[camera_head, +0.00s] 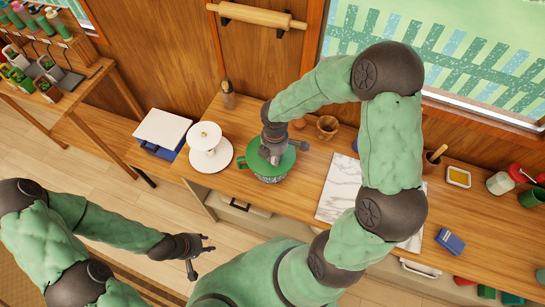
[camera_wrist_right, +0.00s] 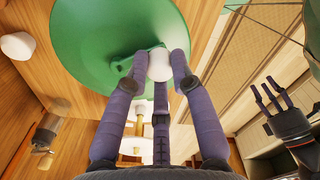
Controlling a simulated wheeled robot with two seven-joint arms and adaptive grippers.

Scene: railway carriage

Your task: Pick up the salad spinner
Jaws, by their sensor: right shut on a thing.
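The salad spinner (camera_head: 273,178) has a green lid and a speckled bowl, and shows at the front part of the wooden counter. I cannot tell whether its base touches the counter. My right gripper (camera_head: 272,157) comes down from above onto the lid, hiding its middle. In the right wrist view, the fingers of this gripper (camera_wrist_right: 160,68) are closed around the white knob of the green lid (camera_wrist_right: 100,35). My left gripper (camera_head: 203,258) is open and empty, low in front of the counter; it also shows at the right of the right wrist view (camera_wrist_right: 272,97).
A white tiered stand (camera_head: 207,150) is close at left of the spinner, with a white-topped blue box (camera_head: 162,131) beyond. A wooden cup (camera_head: 327,126) stands behind right. A marble board (camera_head: 338,188) lies at right. Wall and window close off the back.

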